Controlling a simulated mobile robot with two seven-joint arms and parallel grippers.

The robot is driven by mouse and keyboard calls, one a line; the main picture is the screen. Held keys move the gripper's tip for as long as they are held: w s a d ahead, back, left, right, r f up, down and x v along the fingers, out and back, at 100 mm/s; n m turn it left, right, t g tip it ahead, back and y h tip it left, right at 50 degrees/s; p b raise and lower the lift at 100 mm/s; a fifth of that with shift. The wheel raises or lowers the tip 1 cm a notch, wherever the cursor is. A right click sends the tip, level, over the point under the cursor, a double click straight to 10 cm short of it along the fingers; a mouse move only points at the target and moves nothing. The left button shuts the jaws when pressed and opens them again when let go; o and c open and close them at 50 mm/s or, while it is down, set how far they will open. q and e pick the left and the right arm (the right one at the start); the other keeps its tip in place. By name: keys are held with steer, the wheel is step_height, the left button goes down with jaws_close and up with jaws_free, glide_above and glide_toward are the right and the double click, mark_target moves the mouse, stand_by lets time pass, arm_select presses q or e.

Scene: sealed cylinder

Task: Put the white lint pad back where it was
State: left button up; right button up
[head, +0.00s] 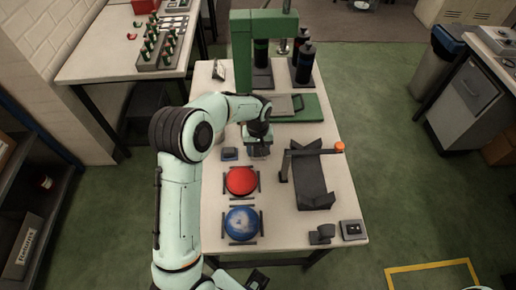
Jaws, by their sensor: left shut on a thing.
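My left gripper (259,151) points down over the middle of the table, just above and right of the red round piece. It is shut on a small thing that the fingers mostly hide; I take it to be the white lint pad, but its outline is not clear. No other white pad shows on the table. The red round piece (242,181) and the blue-and-white round piece (243,222) lie between dark bars. A small dark block (229,154) is left of the gripper. A dark part at the bottom edge may be my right gripper (258,280); its jaws are unclear.
A dark V-shaped cradle (312,182) with an orange-knobbed bar stands right of the gripper. A green press frame (242,60) and dark bottles (304,65) stand at the back. A small box (353,229) sits at the front right.

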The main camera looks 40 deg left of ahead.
arm_select(q)
steer(key=shift+f, duration=0.15)
steer(key=o, duration=1.1)
step_height(320, 180, up, 12)
steer(key=p, duration=0.1)
steer(key=shift+r, duration=0.2)
